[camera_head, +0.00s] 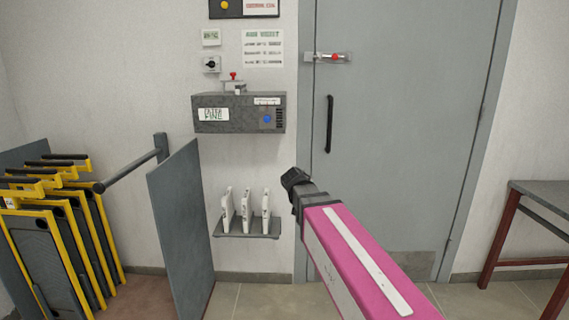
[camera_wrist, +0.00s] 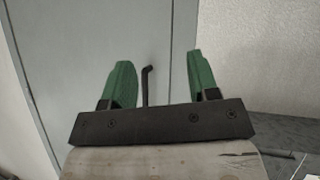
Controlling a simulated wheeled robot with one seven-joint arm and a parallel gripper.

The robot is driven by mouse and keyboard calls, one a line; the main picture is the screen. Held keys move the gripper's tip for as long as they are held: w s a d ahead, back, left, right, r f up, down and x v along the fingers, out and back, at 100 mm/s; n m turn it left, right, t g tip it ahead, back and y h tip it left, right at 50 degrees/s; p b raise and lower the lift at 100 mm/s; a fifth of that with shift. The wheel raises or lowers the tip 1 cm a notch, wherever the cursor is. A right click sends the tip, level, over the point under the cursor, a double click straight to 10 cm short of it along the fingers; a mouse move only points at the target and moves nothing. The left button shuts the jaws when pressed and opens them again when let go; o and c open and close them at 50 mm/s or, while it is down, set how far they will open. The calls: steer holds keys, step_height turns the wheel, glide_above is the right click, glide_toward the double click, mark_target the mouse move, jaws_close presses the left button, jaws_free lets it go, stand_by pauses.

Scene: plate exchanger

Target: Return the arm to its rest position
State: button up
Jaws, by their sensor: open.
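My gripper shows in the wrist view (camera_wrist: 160,85) with two green fingers standing wide apart and nothing between them. The grey door (camera_wrist: 100,40) lies beyond the fingers, and its dark handle shows between them, apart from both. In the head view my pink arm reaches up from the lower right, and its dark end is in front of the door (camera_head: 410,120), near its left side. The fingers cannot be made out in the head view.
Yellow-framed plates (camera_head: 70,235) stand at the left beside a grey upright panel (camera_head: 182,230). A grey box (camera_head: 238,115) and a small shelf (camera_head: 246,236) with three white items are on the wall. A table (camera_head: 540,195) stands at the right. Floor before the door is clear.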

steer(key=s+d+f+g+y, duration=0.1)
steer(key=s+d+f+g, duration=0.2)
steer(key=s+f, duration=0.4)
steer(key=s+d+f+g+y, duration=0.1)
steer(key=s+d+f+g, duration=0.3)
steer(key=s+f, duration=0.3)
steer(key=s+d+f+n+g+y, duration=0.1)
steer(key=s+d+f+g, duration=0.2)
steer(key=f, duration=1)
steer(key=s+d, duration=0.2)
steer(key=s, duration=0.2)
steer(key=shift+s+g+y, duration=0.3)
steer(key=shift+g, duration=0.1)
steer(key=shift+c, duration=0.4)
stand_by(0.8)
